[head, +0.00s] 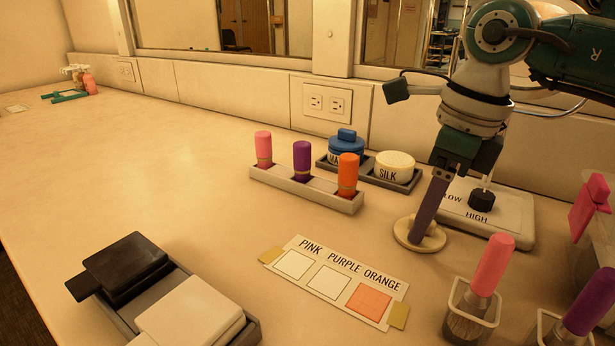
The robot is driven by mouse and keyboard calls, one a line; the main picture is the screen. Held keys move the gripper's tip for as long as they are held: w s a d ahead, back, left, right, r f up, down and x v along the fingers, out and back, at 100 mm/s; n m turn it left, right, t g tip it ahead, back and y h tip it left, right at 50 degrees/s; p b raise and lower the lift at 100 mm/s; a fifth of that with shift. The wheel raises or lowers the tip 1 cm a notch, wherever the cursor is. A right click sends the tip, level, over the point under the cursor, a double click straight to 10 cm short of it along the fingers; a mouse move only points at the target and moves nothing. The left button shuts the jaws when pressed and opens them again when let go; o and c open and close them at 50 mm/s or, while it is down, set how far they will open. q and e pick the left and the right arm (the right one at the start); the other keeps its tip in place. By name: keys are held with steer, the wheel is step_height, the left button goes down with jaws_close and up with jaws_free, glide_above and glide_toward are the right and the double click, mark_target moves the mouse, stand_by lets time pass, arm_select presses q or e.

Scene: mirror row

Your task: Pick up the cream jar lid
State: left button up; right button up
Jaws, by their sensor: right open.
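The cream jar lid (403,235) is a flat, round cream disc lying on the table, left of the dial plate. My right gripper (421,233) points down over it, its jaws open, with the fingertips at the lid's middle. The fingers hide the lid's centre, and I cannot tell whether they touch it. The cream jar marked SILK (393,170) stands in a dark tray behind, and its top shows no knob. My left gripper is out of view.
The dark tray (410,186) also holds a blue jar (346,147). The dial plate (510,222) is close on the right. A rack (296,185) with pink, purple and orange handles stands left. A label card (345,268) and brush cups (467,318) lie in front.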

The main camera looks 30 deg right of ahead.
jaws_close()
steer(key=shift+r, duration=0.1)
stand_by(0.6)
